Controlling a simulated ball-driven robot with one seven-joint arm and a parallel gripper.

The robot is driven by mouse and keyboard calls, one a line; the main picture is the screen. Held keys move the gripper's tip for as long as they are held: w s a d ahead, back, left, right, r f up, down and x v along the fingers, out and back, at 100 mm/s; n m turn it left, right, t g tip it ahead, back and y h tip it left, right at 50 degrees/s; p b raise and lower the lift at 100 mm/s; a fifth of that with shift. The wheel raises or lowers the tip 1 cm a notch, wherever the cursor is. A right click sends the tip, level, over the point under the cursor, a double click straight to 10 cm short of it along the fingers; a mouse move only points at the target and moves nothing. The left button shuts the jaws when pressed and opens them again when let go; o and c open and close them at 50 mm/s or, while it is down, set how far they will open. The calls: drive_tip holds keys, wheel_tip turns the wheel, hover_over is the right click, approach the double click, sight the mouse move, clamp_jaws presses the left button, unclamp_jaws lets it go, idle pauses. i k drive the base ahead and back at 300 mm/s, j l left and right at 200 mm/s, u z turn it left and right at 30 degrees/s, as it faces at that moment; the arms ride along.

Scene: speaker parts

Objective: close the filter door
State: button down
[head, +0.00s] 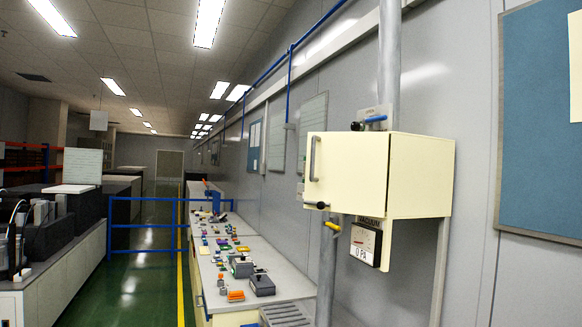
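The cream filter box (421,176) hangs on the grey wall right of the middle. Its door (350,172) faces left of the picture, with a grey upright handle (312,158) near its left edge. A dark knob (318,205) shows at the door's lower edge. The door looks about flush with the box, but I cannot tell whether a gap is left at its edge. My gripper is not in view.
A vacuum gauge (365,243) reading 0 PA and a yellow-handled valve (333,226) are below the box. A grey pipe (389,60) rises above it. A bench (285,282) with several small parts runs along the wall. The green aisle floor (140,290) is clear.

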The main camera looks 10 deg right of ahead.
sight(347, 171)
drive_tip(key=i, duration=1.2)
drive_tip(key=i+l+u, duration=0.1)
drive_tip(key=i, duration=1.15)
